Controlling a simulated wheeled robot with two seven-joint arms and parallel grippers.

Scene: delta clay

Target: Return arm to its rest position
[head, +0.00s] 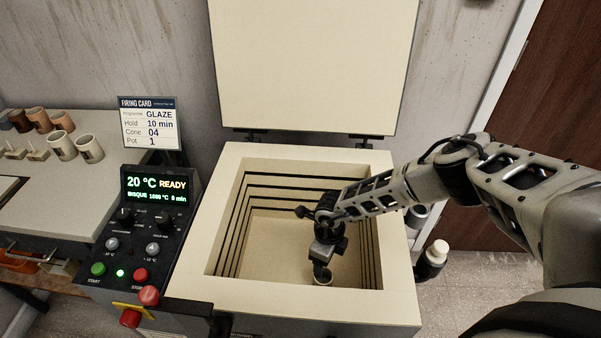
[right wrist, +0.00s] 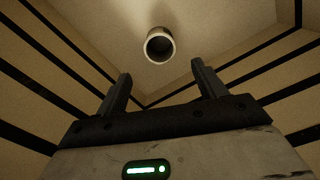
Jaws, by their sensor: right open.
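My right arm (head: 395,190) reaches in from the right and down into the open kiln (head: 300,160). My right gripper (right wrist: 160,90) is open and empty inside the kiln chamber. A small pale cup-like pot (right wrist: 160,45) stands on the kiln floor beyond the fingertips, apart from them. My left gripper is not in view.
The kiln lid (head: 315,65) stands raised behind the chamber. A control panel (head: 140,225) and a firing card (head: 149,123) are at its left. Cups (head: 62,146) stand on the left table. A dark bottle with a white cap (head: 433,259) is right of the kiln.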

